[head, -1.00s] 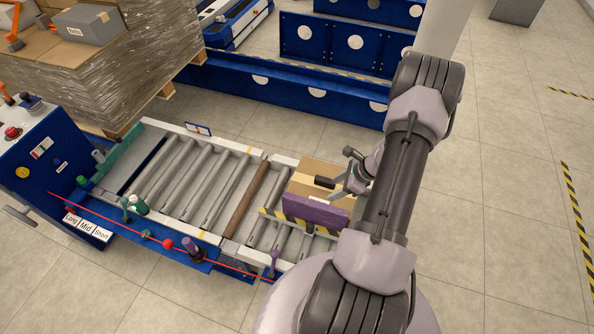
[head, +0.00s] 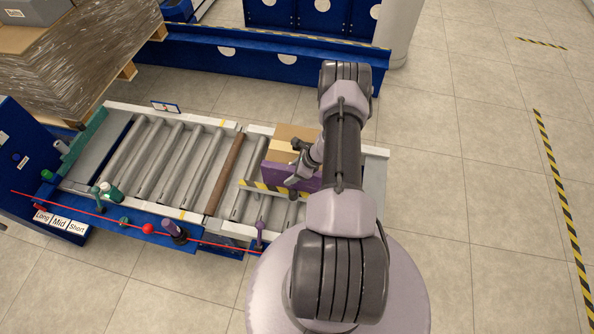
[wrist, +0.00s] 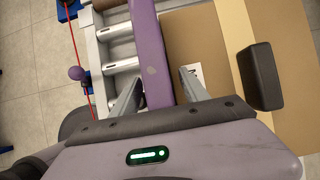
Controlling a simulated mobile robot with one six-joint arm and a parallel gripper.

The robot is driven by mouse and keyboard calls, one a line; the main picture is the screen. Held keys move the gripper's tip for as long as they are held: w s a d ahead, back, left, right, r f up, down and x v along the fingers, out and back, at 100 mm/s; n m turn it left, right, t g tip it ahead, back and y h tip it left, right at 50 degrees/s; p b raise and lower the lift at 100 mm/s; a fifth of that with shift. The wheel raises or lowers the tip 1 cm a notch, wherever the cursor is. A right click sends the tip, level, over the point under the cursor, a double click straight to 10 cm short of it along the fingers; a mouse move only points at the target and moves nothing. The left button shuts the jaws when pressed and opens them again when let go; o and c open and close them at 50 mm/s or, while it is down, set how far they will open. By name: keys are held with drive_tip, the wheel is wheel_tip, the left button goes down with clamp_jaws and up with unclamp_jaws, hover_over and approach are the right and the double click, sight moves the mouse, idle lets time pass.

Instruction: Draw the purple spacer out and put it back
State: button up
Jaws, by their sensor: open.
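The purple spacer (head: 283,176) is a flat upright board along the near side of a cardboard box (head: 284,148) on the roller conveyor. In the wrist view the spacer (wrist: 149,50) shows as a long purple strip seen from above, beside the tan box (wrist: 205,40). My gripper (head: 292,165) is above the spacer and box. In the wrist view my gripper (wrist: 160,85) is open, one finger on each side of the strip. I cannot tell if the fingers touch it. My arm hides the spacer's right end in the head view.
The roller conveyor (head: 178,160) runs left, with a brown roller (head: 223,175). A striped bar (head: 270,190) lies before the spacer. A wrapped pallet (head: 70,75) stands back left.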

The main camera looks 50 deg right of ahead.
clamp_jaws()
idle(1.3)
drive_tip(key=shift+r+p, duration=3.8)
drive_tip(key=shift+r, duration=2.3)
